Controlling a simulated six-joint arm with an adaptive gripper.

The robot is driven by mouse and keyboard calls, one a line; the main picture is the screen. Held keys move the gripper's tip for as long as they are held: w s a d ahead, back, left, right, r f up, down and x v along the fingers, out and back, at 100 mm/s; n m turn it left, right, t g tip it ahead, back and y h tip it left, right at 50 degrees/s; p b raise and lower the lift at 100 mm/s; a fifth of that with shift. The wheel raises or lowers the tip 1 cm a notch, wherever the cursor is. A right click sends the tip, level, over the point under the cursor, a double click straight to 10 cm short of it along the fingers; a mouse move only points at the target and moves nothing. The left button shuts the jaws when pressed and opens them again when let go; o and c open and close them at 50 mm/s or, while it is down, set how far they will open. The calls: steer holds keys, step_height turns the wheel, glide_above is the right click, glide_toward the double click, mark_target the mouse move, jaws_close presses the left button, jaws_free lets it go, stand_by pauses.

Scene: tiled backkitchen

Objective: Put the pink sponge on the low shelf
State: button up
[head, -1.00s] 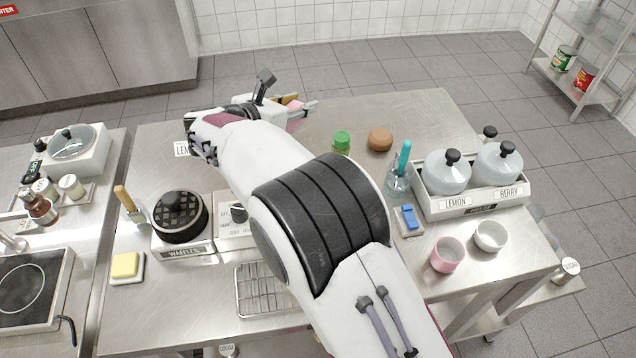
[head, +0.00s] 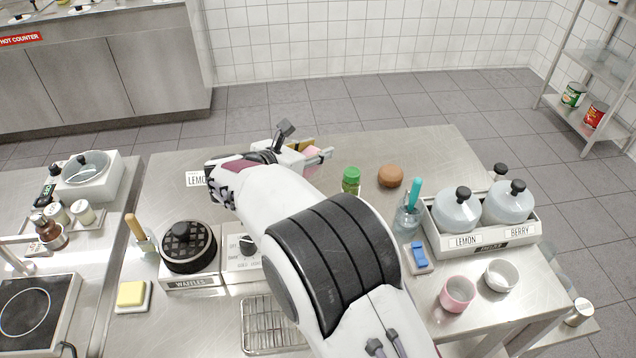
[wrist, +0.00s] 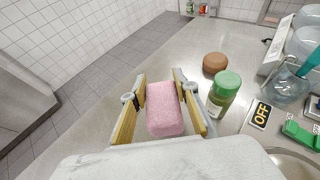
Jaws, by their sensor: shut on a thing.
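The pink sponge (wrist: 163,110) is a rounded pink block between the two yellow-lined fingers of my gripper (wrist: 158,108) in the wrist view. My gripper is shut on it and holds it over the far part of the steel table (head: 400,143). In the head view my gripper (head: 308,153) is at the table's far side, and only a little pink of the sponge shows between the fingers. The low shelf cannot be told for certain; a lower shelf (head: 582,328) shows under the table's right end, and a rack shelf (head: 560,112) stands at far right.
A green-capped jar (head: 351,181) and a brown round object (head: 390,176) stand right of my gripper. Farther right are a dispenser tray (head: 490,240) with domed lids, a pink cup (head: 457,293) and a white bowl (head: 501,276). The waffle maker (head: 188,248) stands left.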

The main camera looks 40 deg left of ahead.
steer(key=shift+f, duration=1.95)
steer(key=shift+f, duration=1.85)
steer(key=shift+f, duration=0.15)
steer(key=o, duration=0.8)
steer(key=shift+s+r, duration=0.1)
steer(key=shift+r, duration=0.1)
steer(key=v, duration=1.1)
steer(key=shift+s+r, duration=0.1)
steer(key=shift+s, duration=0.3)
